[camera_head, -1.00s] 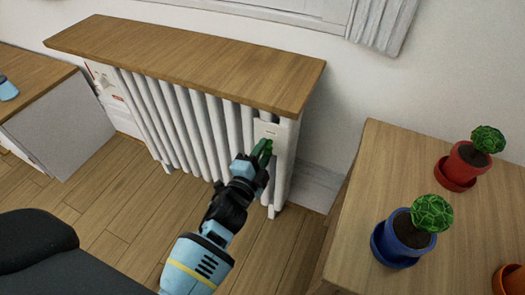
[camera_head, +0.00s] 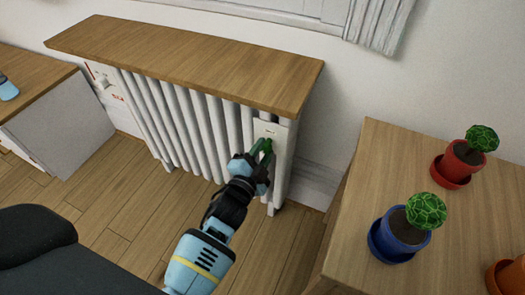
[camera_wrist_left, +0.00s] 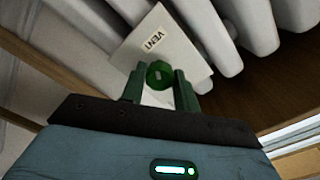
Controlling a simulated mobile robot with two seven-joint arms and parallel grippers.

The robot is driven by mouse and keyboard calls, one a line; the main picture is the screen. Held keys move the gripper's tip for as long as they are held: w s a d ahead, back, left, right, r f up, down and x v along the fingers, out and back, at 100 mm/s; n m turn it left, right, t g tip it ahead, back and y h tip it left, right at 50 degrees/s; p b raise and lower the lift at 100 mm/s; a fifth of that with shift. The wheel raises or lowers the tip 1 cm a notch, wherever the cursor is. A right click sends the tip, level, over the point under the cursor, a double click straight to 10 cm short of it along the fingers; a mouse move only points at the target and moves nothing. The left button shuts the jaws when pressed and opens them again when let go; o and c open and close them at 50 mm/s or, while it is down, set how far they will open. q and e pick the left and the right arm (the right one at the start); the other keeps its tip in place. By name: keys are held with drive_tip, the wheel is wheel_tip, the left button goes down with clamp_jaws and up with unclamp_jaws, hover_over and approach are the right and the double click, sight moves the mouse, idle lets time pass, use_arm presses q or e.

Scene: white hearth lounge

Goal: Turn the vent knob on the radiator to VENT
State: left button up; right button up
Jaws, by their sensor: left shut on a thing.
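The radiator (camera_head: 190,125) is white and ribbed, under a wooden shelf top. A pale plate (camera_head: 268,130) is on its right end; in the left wrist view the plate (camera_wrist_left: 185,50) carries the word VENT. The round green vent knob (camera_wrist_left: 159,75) sits on this plate, between the fingers. My left gripper (camera_head: 262,150) reaches it from below, and in the left wrist view the left gripper (camera_wrist_left: 159,88) is shut on the knob with a green finger on each side. The knob's pointer direction is hard to tell. My right gripper is not in view.
A wooden table (camera_head: 345,245) at the right holds a blue pot (camera_head: 402,232), a red pot (camera_head: 460,163) and part of an orange pot (camera_head: 510,280). A low cabinet (camera_head: 60,125) stands at the left. Wooden floor (camera_head: 110,215) lies open before the radiator.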

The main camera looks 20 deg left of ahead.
use_arm(q)
drive_tip(key=o, duration=0.8)
drive_tip(key=shift+o, duration=0.8)
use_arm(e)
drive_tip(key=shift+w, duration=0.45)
use_arm(q)
drive_tip(key=shift+s, duration=0.6)
drive_tip(key=s+p, duration=0.1)
drive_tip(key=s, duration=0.5)
drive_tip(key=shift+s+p, duration=0.35)
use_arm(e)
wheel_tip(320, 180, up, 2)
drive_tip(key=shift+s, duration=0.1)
use_arm(q)
drive_tip(key=shift+a, duration=0.1)
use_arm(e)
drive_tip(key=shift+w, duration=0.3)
